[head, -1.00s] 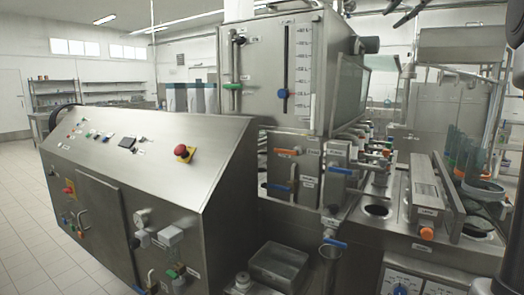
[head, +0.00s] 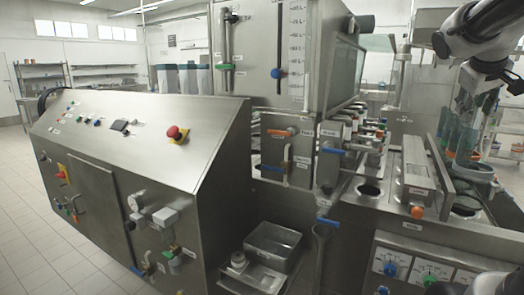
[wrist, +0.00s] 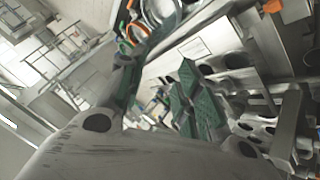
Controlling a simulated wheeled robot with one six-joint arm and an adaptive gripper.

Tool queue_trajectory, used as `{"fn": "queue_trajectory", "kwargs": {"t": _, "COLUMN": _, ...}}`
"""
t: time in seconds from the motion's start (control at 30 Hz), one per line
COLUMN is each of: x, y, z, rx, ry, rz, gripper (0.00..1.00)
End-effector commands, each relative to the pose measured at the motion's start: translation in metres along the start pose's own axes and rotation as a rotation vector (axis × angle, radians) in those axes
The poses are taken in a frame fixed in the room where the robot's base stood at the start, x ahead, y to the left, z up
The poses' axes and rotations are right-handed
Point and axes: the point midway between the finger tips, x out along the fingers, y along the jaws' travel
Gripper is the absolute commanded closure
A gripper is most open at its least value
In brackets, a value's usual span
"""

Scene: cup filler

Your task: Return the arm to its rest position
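My arm (head: 482,38) hangs into the upper right of the head view, with its wrist bent downward. The gripper's pale body fills the bottom of the wrist view.
A small steel bin (head: 273,243) sits low in front. Tiled floor is free at far left.

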Motion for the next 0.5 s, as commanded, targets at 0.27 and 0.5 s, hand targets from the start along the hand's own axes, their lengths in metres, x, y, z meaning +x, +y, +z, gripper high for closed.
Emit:
{"fn": "queue_trajectory", "kwargs": {"t": 0.27, "x": -0.019, "y": -0.126, "z": 0.146, "rx": 0.094, "ry": -0.275, "rz": -0.301, "gripper": 0.66}}
{"fn": "queue_trajectory", "kwargs": {"t": 0.5, "x": -0.049, "y": -0.203, "z": 0.222, "rx": 0.066, "ry": -0.296, "rz": -0.491, "gripper": 0.66}}
